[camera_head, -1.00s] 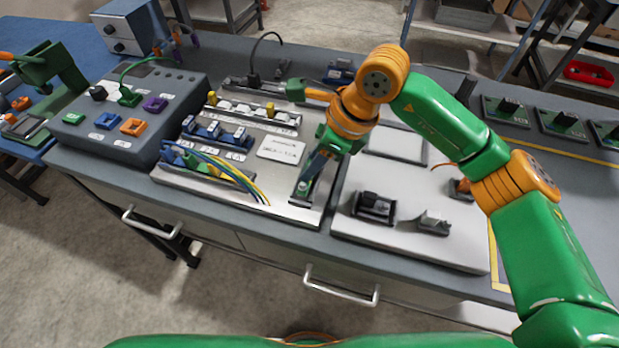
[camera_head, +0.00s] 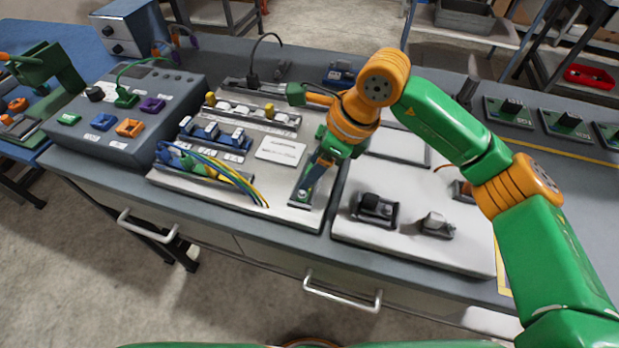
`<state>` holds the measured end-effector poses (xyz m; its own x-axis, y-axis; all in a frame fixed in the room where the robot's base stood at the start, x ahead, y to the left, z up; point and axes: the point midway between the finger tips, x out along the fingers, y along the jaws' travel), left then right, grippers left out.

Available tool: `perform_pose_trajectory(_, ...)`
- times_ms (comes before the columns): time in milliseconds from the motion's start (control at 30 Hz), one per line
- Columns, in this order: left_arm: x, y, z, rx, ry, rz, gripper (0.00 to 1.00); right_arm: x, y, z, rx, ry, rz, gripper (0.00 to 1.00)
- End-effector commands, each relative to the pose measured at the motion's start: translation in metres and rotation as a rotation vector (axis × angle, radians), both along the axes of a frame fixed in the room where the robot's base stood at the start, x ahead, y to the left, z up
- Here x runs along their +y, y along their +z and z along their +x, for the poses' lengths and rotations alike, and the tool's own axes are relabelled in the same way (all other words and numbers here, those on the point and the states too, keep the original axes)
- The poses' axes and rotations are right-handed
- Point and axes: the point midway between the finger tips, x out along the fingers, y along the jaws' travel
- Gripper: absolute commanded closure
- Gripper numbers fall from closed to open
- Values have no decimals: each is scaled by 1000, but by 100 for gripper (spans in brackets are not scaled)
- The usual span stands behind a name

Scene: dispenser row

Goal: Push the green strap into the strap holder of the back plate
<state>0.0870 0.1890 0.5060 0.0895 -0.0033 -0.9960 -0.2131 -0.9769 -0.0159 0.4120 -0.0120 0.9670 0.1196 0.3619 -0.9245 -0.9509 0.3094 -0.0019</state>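My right gripper (camera_head: 305,190) points down at the front right corner of the left light-grey back plate (camera_head: 235,197). Its dark fingers reach into or just over a narrow dark holder (camera_head: 294,200) there. A small green bit, perhaps the green strap (camera_head: 306,186), shows at the fingertips. The fingers hide most of it, and I cannot tell whether it is seated or touched. The fingers look like one narrow dark bar, so I cannot see any gap between them.
A control box (camera_head: 125,130) with coloured sockets stands left. Blue terminal blocks (camera_head: 212,138) and looping cables (camera_head: 228,174) are on the plate, left of my gripper. A second plate (camera_head: 450,254) with black parts (camera_head: 375,208) lies right. A drawer handle (camera_head: 342,293) projects from the bench front.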

Motion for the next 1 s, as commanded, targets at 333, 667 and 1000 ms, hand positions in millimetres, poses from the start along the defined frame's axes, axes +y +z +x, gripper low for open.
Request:
perform_pose_trajectory(333,0,0,0,0,0,0,50,1,-1,-1,4,4,0,26)
perform_pose_trajectory(667,0,0,0,0,0,0,50,1,-1,-2,5,4,1,22)
perform_pose_trajectory(1000,0,12,0,0,0,0,50,1,16,-1,4,5,0,22)
